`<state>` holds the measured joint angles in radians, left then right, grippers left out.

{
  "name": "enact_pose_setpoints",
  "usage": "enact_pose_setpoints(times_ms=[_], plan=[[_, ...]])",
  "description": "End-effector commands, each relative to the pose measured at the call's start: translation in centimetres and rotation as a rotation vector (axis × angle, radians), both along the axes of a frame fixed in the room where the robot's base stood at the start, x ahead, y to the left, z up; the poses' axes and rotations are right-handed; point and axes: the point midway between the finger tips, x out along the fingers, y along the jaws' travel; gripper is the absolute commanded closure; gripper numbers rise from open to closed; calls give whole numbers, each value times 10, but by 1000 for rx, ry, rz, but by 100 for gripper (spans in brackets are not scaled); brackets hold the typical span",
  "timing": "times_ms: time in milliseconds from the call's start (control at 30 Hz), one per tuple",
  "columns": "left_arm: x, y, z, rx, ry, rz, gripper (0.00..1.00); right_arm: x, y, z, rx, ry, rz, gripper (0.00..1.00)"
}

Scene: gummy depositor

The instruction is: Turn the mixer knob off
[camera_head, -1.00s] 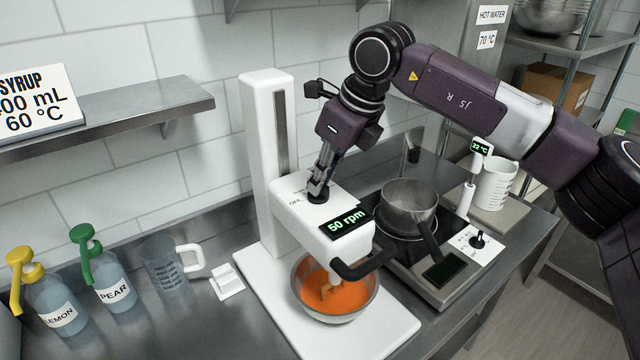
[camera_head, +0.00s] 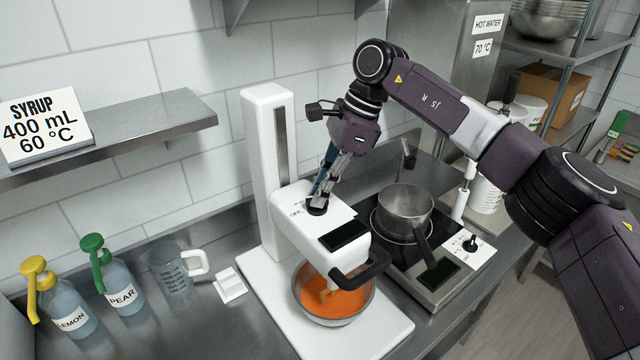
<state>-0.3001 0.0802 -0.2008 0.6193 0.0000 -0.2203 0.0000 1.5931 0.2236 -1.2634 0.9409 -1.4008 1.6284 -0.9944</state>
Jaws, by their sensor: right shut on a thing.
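The white mixer (camera_head: 268,150) stands on the counter, with its head over a steel bowl (camera_head: 366,308) of orange liquid. Its black knob (camera_head: 317,208) is on top of the head, partly hidden by my fingers. My right gripper (camera_head: 318,198) comes down from above and is shut on the knob. The mixer's display (camera_head: 344,234) is dark, with no reading. A black handle (camera_head: 362,272) sticks out at the front of the head. My left gripper is not in view.
A steel pot (camera_head: 405,212) sits on a cooktop right of the mixer, with another black knob (camera_head: 470,244). A measuring jug (camera_head: 172,268), a pear bottle (camera_head: 120,290) and a lemon bottle (camera_head: 62,310) stand left. A wall shelf (camera_head: 150,130) is above them.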

Motion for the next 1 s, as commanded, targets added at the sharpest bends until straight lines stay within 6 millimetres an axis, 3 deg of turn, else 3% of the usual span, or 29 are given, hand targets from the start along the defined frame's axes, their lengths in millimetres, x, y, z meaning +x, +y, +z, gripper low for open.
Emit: enact_pose_setpoints(times_ms=[700, 733, 867, 1000], plan=[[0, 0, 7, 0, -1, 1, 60, 1, 0, -1, -3, -1, 75, 100], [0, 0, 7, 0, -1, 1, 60, 1, -1, -1, -3, -1, 75, 88], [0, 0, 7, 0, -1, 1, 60, 1, 0, -1, -2, -1, 74, 73], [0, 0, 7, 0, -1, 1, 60, 1, 0, 0, -2, -1, 74, 73]])
